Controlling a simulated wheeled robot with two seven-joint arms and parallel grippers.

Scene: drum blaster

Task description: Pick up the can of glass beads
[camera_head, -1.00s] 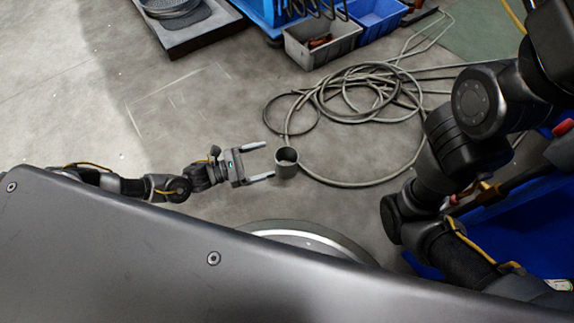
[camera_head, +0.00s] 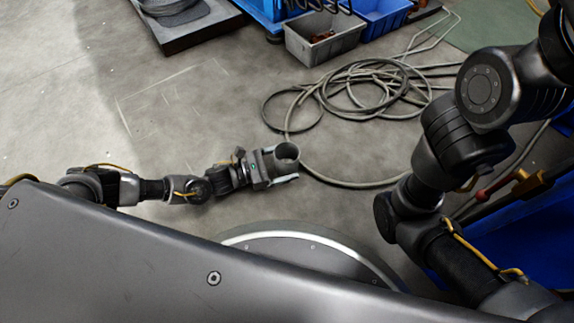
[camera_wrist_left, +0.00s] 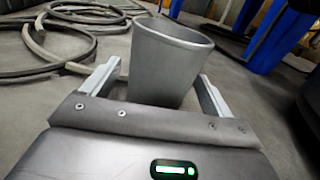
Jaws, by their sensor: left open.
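The can (camera_head: 286,154) is a grey metal cup with an open top, standing near the coiled hose. In the left wrist view the can (camera_wrist_left: 165,65) rises upright between the two fingers of my left gripper (camera_wrist_left: 158,92). In the head view my left gripper (camera_head: 283,165) reaches in from the left with its fingers around the can. The fingers are open, and a gap shows between the can and at least the right finger in the wrist view. The can's contents are hidden. My right gripper is out of view.
A coiled grey hose (camera_head: 345,92) lies on the floor behind the can. A grey bin (camera_head: 322,38) and a blue bin (camera_head: 378,14) stand at the back. A dark platform (camera_head: 200,28) is at the back left. A blue container (camera_head: 520,235) is at the right. The left floor is clear.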

